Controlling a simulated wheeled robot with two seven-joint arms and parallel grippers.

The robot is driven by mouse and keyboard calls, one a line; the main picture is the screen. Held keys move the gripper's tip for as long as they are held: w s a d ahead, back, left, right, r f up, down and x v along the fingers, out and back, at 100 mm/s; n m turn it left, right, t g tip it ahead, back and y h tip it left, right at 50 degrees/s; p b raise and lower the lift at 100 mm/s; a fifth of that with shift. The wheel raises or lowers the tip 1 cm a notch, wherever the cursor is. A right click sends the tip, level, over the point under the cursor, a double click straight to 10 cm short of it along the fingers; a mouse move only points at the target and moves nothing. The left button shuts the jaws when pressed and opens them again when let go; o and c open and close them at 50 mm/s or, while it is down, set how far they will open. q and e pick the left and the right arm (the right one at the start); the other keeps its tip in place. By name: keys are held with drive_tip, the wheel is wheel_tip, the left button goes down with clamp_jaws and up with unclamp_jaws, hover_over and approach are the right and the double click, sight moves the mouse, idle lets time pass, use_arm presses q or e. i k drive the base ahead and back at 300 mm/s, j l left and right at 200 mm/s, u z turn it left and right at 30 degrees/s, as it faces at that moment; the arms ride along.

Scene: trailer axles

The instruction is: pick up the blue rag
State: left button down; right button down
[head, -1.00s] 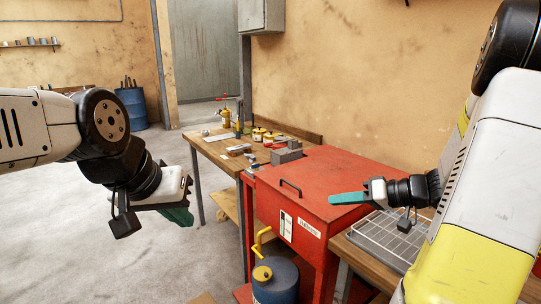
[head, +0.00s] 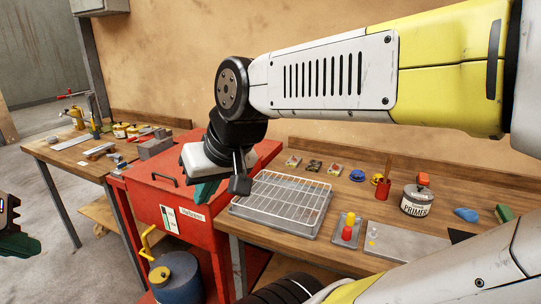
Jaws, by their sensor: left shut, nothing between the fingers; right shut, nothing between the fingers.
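A small crumpled blue rag (head: 466,214) lies on the wooden bench at the right of the head view, between the primer can and a green block. My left gripper (head: 12,238) is shut and empty at the left edge of the view, partly cut off, over the floor and far from the rag.
Around the rag are the primer can (head: 416,203), green block (head: 503,214) and grey plate (head: 405,243). A wire rack tray (head: 238,208), red cup (head: 381,188) and small tray (head: 336,238) stand further left. The red cabinet (head: 190,212) adjoins the bench (head: 287,246).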

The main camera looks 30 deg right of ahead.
sight(469, 215)
drive_tip(key=z, duration=2.75)
